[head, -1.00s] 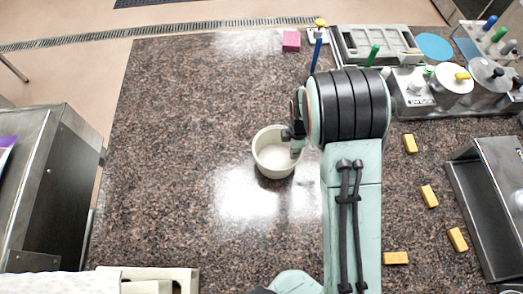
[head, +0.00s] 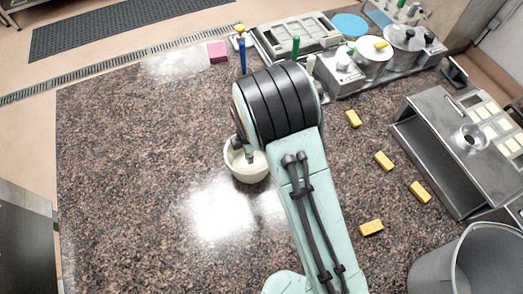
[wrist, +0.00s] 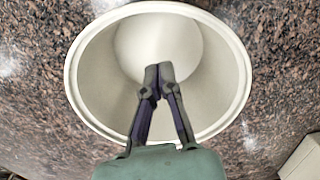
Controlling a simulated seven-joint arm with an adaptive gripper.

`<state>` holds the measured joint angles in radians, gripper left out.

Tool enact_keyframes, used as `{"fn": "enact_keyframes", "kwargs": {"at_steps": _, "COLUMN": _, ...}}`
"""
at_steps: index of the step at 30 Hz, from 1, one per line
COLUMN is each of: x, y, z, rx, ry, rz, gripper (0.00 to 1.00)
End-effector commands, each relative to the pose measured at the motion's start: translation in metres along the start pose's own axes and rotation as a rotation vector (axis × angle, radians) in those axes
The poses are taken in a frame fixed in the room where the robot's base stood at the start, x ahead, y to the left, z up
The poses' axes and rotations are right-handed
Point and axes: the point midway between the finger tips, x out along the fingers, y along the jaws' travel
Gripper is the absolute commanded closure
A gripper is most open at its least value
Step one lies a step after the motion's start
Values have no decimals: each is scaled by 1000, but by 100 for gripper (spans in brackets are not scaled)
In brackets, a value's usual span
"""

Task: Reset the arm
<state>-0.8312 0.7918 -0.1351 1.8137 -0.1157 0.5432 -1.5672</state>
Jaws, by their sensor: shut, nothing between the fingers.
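My gripper (wrist: 159,72) is shut and empty in the wrist view, its fingertips together over the inside of a white round bowl (wrist: 88,92). The bowl looks empty. I cannot tell how far the fingertips are above its floor. In the head view the bowl (head: 247,174) stands on the speckled stone counter, partly hidden by my arm. My gripper (head: 244,154) shows there only in part, at the bowl's far rim beside the arm's dark-banded joint.
Several yellow blocks (head: 384,161) lie right of my arm. A metal stand (head: 425,150) and a grey bin (head: 432,265) are farther right. A machine with lidded pots (head: 375,55), a pink block (head: 217,52) and a blue pen (head: 242,57) are at the back. The counter's left is clear.

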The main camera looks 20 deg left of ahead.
Motion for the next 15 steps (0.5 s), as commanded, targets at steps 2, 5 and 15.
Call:
{"fn": "enact_keyframes", "kwargs": {"at_steps": 2, "x": -26, "y": 2, "z": 4, "rx": 7, "ry": -4, "rz": 12, "gripper": 100}}
{"fn": "enact_keyframes", "kwargs": {"at_steps": 5, "x": -50, "y": 2, "z": 4, "rx": 7, "ry": -3, "rz": 12, "gripper": 100}}
{"fn": "enact_keyframes", "kwargs": {"at_steps": 15, "x": -92, "y": 1, "z": 4, "rx": 6, "ry": -3, "rz": 7, "gripper": 100}}
